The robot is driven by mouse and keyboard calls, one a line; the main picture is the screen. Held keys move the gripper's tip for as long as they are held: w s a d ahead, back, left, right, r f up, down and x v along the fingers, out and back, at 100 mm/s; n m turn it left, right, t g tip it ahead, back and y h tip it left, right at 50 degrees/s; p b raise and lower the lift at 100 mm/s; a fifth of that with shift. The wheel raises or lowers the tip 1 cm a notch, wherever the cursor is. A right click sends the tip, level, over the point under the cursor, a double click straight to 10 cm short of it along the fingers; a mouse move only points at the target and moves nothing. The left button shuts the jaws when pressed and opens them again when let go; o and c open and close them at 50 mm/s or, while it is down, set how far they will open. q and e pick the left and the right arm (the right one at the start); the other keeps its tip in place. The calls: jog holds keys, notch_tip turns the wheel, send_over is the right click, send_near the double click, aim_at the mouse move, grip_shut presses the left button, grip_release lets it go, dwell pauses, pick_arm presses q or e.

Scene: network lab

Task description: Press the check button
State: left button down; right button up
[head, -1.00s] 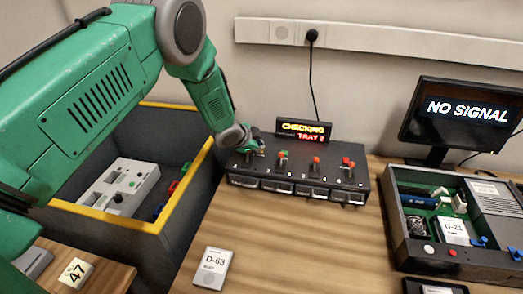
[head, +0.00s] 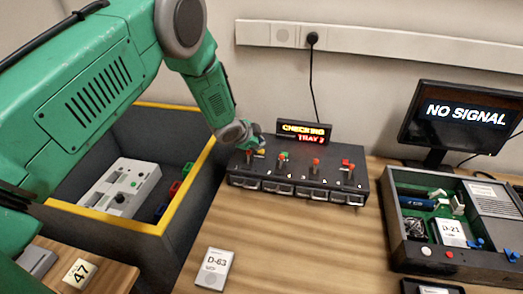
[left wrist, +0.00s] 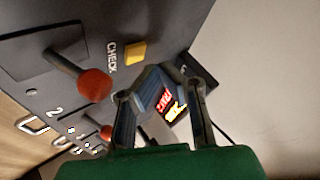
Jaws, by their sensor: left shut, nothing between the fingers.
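The check button is a yellow square (left wrist: 135,52) beside the word CHECK in the left wrist view. It sits on the dark top of the control box (head: 300,172), and a small yellow spot shows in the head view (head: 261,152). My left gripper (head: 257,136) is shut and empty above the box's back left corner. In the left wrist view its fingertips (left wrist: 160,72) appear just beside the button; contact cannot be told. The display (head: 303,132) behind the box reads CHECKING, TRAY 2. My right gripper is not in view.
Levers with coloured knobs stand along the box top; a red knob (left wrist: 95,86) is close to my left gripper. A yellow-rimmed bin (head: 168,220) is at the left. A monitor (head: 462,112) and an open case (head: 440,262) are at the right. A D-63 card (head: 214,268) lies in front.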

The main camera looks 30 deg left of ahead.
aim_at(260, 151)
pick_arm(q)
jog(key=shift+r+p, duration=1.4)
jog(key=shift+r, duration=0.85)
jog(key=shift+f, duration=0.1)
